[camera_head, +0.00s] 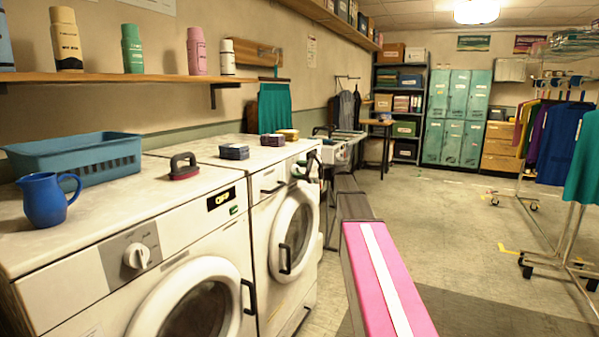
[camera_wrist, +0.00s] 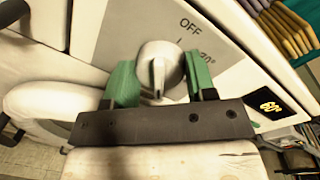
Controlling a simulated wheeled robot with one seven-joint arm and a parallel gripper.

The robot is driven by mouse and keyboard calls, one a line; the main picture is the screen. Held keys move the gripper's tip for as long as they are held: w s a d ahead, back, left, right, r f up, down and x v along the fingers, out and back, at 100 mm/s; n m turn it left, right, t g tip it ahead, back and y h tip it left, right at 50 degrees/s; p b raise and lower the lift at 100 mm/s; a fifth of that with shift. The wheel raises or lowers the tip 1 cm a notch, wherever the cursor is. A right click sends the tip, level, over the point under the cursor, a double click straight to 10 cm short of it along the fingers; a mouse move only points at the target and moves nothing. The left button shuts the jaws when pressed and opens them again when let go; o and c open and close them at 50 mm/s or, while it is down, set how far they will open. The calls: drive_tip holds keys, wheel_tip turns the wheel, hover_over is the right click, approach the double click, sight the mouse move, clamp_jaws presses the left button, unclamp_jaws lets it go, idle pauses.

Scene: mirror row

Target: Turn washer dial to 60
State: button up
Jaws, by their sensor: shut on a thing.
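The washer dial (camera_wrist: 158,68) is a round white knob on a grey panel (camera_wrist: 150,22) in the wrist view. "OFF" and what looks like "70°" are printed beside it. My gripper (camera_wrist: 161,60) has its green fingers on both sides of the dial, shut on it. The lit display (camera_wrist: 269,104) to the right appears to read 60°. In the head view my arm reaches to the far washer (camera_head: 290,225), and its dial is hidden there.
The near washer (camera_head: 150,270) has its own dial (camera_head: 137,256) and a display (camera_head: 221,198) that seems to read OFF. A blue jug (camera_head: 45,200), a blue basket (camera_head: 80,160) and an iron-like brush (camera_head: 184,167) stand on top. The floor at right is open before clothes racks.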

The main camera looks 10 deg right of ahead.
drive_tip(key=shift+f+m, duration=0.1)
drive_tip(key=shift+m, duration=0.2)
drive_tip(key=o, duration=0.9)
drive_tip(key=v, duration=1)
drive_tip(key=shift+s+d, duration=0.2)
drive_tip(key=shift+d, duration=0.15)
